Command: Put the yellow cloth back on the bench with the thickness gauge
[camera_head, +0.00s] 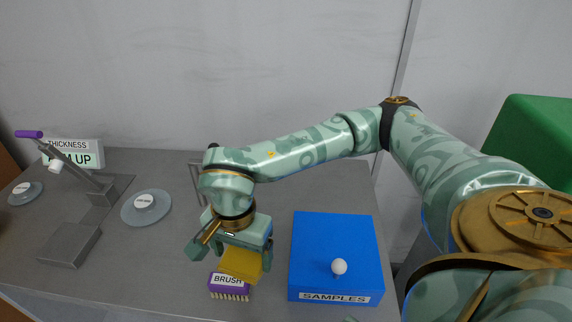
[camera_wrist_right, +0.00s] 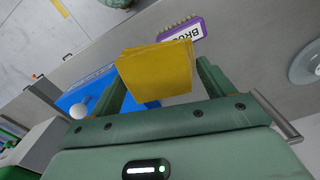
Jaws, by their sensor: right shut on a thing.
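The yellow cloth (camera_head: 241,264) is a folded block held in my right gripper (camera_head: 232,255), above the bench near its front edge. In the right wrist view the cloth (camera_wrist_right: 157,70) sits between the two green fingers, and the right gripper (camera_wrist_right: 160,88) is shut on it. The thickness gauge (camera_head: 75,215) stands on the left of the grey bench (camera_head: 165,265), with a purple-tipped lever and a "THICKNESS" sign behind it. My left gripper is not in view.
A purple brush (camera_head: 229,285) lies just below the cloth in the head view. The blue samples box (camera_head: 335,245) with a white ball-like knob (camera_head: 339,267) stands to the right. Clear discs (camera_head: 146,206) lie by the gauge. Bare bench lies between gauge and brush.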

